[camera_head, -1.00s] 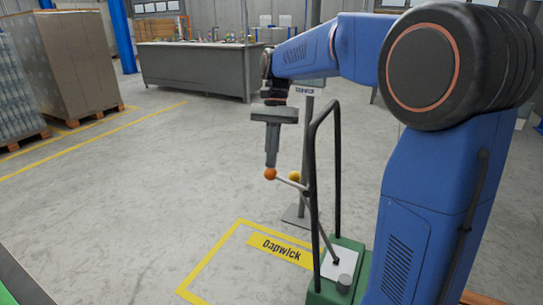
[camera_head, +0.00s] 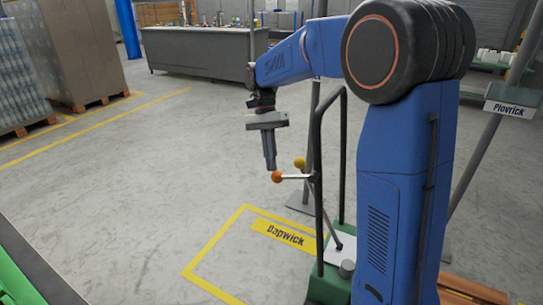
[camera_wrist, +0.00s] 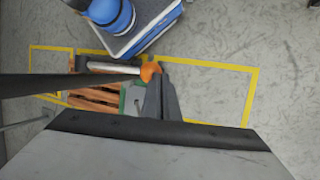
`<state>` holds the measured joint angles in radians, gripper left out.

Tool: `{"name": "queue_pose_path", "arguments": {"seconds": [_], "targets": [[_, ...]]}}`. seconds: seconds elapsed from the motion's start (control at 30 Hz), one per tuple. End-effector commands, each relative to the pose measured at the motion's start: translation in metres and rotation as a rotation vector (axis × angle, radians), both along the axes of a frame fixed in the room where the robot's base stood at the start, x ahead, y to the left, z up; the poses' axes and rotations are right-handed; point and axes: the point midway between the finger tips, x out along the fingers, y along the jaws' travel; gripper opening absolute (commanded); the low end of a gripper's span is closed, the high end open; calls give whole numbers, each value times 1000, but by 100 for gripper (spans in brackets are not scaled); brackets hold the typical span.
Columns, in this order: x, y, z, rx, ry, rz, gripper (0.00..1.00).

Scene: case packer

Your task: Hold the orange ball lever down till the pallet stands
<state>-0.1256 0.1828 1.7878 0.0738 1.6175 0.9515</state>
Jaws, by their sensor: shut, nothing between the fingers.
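The orange ball (camera_head: 277,177) is at the end of a pale lever arm, which now lies about level in the head view. A yellow ball (camera_head: 299,163) is on a second arm near the black upright frame. My gripper (camera_head: 270,167) is shut and empty, pointing down with its tips at the top of the orange ball. In the wrist view the orange ball (camera_wrist: 150,71) is close beside the fingertips (camera_wrist: 156,84); contact is hard to tell. Wooden pallet slats (camera_wrist: 95,100) lie beside the green base in the wrist view.
The black tube frame (camera_head: 318,190) rises from the green base (camera_head: 327,285) right of the lever. A yellow floor outline with a Dapwick label (camera_head: 284,234) is in front. A Plovrick sign (camera_head: 512,108) stands at right. Open floor lies left.

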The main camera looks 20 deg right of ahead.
Motion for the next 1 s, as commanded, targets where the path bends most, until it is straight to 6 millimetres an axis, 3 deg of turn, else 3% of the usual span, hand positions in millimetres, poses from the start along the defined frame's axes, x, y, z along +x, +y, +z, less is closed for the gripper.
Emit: {"name": "queue_pose_path", "arguments": {"seconds": [1.0], "targets": [[-1,1,-11,1,7,1,0]]}}
